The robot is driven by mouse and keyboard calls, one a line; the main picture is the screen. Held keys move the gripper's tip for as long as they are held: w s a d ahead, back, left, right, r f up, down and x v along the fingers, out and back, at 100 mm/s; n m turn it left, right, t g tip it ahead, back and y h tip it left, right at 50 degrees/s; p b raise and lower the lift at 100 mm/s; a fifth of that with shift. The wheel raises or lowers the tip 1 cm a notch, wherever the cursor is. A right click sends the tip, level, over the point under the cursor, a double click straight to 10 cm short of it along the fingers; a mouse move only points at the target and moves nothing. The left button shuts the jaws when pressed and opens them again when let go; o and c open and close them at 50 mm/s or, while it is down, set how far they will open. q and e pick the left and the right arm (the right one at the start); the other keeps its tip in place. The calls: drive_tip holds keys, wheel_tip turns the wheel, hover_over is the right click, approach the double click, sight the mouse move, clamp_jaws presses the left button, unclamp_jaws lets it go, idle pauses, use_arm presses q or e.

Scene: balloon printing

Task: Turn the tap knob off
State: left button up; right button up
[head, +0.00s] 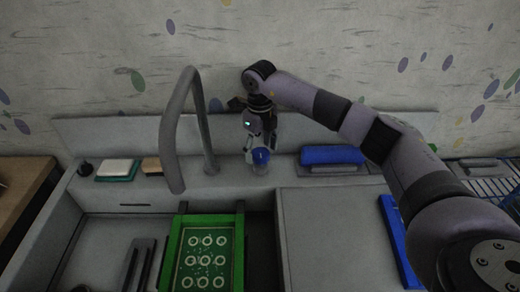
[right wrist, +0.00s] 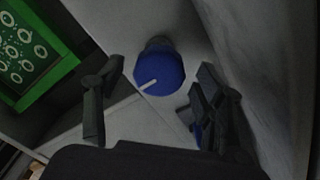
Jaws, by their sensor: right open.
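The tap knob (head: 260,156) has a blue top and stands on the grey ledge behind the sink, right of the tap's base. In the right wrist view the knob (right wrist: 160,66) shows a white mark pointing to the lower left. My right gripper (head: 261,147) points down right over the knob. In the wrist view its open fingers (right wrist: 156,82) lie on either side of the knob, and no contact is clear. The grey arched tap (head: 170,130) rises left of the knob; no water shows from it. My left gripper is not in view.
A green frame (head: 174,248) with white rings inside sits in the sink, also in the wrist view (right wrist: 50,80). A blue roller-like item (head: 332,155) lies right of the knob. A sponge-like block (head: 115,168) lies at left.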

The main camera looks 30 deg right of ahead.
sight(260, 152)
wheel_tip(260, 152, up, 11)
drive_tip(key=shift+r, duration=0.15)
idle(0.6)
